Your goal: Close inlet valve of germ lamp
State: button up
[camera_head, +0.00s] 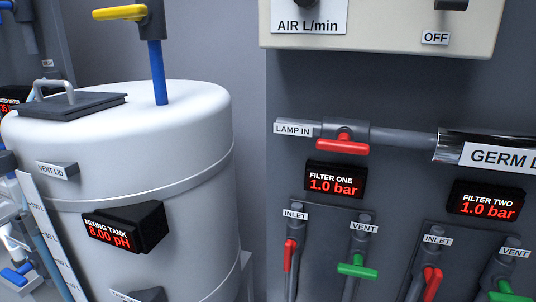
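The germ lamp (500,156) is a shiny cylinder on a grey horizontal pipe at the right edge, its label cut off by the frame. To its left, on the same pipe, is a valve labelled "LAMP IN" with a red handle (341,144). The handle lies roughly horizontal, in line with the pipe. My gripper is not in view.
Below are the filter one display (337,180) and filter two display (486,201), with red inlet handles (290,255) and green vent handles (357,270). A white mixing tank (130,130) fills the left. A control box (385,25) hangs above the lamp pipe.

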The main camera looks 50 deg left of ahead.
aim_at(343, 144)
jog(key=u, duration=1.75)
